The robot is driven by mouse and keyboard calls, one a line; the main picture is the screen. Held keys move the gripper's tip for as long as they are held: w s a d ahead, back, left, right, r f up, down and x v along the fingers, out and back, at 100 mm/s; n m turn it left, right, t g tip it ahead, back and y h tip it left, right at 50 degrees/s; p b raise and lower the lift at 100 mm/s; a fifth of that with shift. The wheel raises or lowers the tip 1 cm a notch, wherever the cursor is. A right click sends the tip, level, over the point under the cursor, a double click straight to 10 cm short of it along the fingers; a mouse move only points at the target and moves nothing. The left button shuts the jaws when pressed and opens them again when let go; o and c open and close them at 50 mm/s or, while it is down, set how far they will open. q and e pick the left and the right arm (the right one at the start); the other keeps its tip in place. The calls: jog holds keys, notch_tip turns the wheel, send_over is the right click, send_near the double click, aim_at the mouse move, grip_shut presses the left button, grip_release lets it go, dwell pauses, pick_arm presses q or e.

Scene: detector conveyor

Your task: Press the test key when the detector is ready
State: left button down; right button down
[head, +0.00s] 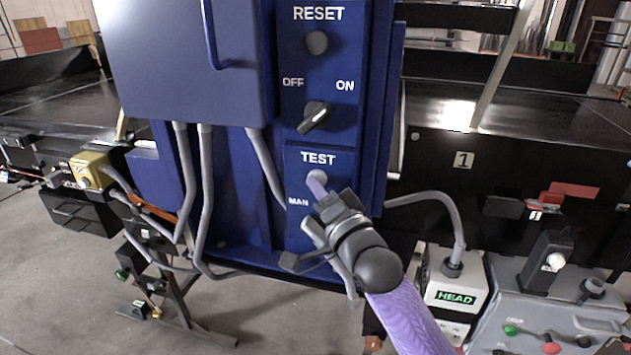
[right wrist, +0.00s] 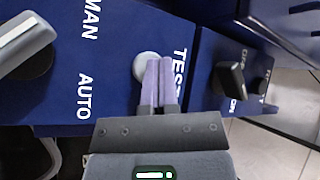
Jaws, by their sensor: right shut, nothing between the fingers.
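The test key (head: 317,175) is a round pale grey button under the word TEST on the blue control panel (head: 238,190). It also shows in the right wrist view (right wrist: 143,62), partly hidden by my fingers. My right gripper (head: 315,184) is shut and empty, with its purple fingertips at the lower edge of the key. In the right wrist view the fingertips (right wrist: 159,62) overlap the key; I cannot tell whether they touch it or whether it is pushed in. I see no lamp marked ready. My left gripper is not in view.
Above the key are the OFF/ON knob (head: 314,117) and the RESET button (head: 317,42). A white box with a green lit HEAD sign (head: 455,297) stands right. Grey conduits run below the cabinet.

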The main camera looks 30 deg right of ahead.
dwell(0.3)
jog(key=shift+s+a+p, duration=0.6)
jog(key=shift+a, duration=0.1)
jog(key=s+a+p, duration=0.2)
jog(key=s+a, duration=0.1)
jog(key=shift+s+a, duration=0.15)
jog(key=shift+a, duration=0.25)
jog(key=shift+f, duration=0.1)
dwell(0.4)
